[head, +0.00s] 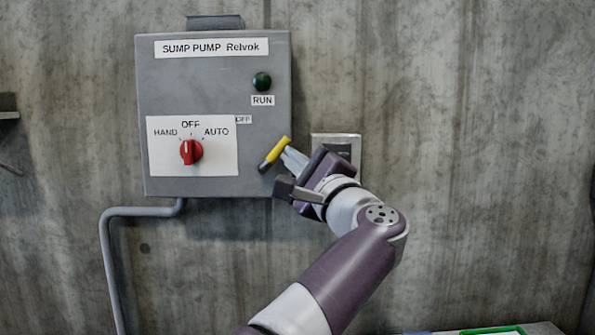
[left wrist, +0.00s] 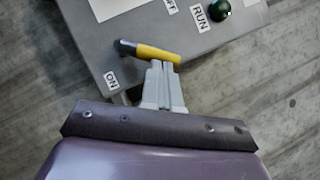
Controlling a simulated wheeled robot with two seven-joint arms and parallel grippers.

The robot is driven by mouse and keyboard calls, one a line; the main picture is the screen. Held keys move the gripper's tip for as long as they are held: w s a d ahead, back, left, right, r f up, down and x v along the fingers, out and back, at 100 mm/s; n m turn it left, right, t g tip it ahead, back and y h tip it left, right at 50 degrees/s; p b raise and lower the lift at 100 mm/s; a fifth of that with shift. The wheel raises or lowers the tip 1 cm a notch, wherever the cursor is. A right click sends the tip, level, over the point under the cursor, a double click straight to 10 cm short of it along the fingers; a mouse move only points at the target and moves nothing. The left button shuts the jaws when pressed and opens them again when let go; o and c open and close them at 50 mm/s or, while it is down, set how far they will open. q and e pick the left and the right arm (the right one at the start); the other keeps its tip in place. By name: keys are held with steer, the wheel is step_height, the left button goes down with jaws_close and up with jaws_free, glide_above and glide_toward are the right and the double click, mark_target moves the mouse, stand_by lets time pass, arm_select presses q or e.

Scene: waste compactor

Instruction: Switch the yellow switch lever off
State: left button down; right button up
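The yellow switch lever (head: 276,151) is on the right side of the grey sump pump box (head: 212,80). It is tilted, with its dark end low and its yellow end up and right. In the left wrist view the lever (left wrist: 155,52) lies between the ON label (left wrist: 111,80) and the partly cut-off OFF label (left wrist: 171,6). My left gripper (head: 288,157) has its grey fingers together, with the tips at the lever's side; I cannot tell whether they touch it. The fingers (left wrist: 163,68) show no lever between them. My right gripper is out of view.
A red selector knob (head: 191,151) and a green RUN lamp (head: 262,81) are on the box front. A small wall plate (head: 338,141) is partly behind my gripper. A grey conduit (head: 107,255) runs down the concrete wall. The wall to the right is clear.

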mark_target(280, 143)
arm_select(q)
steer(key=shift+a+r+n+g+p, duration=0.45)
steer(key=shift+a+r+n+g, duration=0.35)
steer(key=shift+a+r+n, duration=0.5)
steer(key=shift+d+r, duration=0.1)
steer(key=shift+r, duration=0.05)
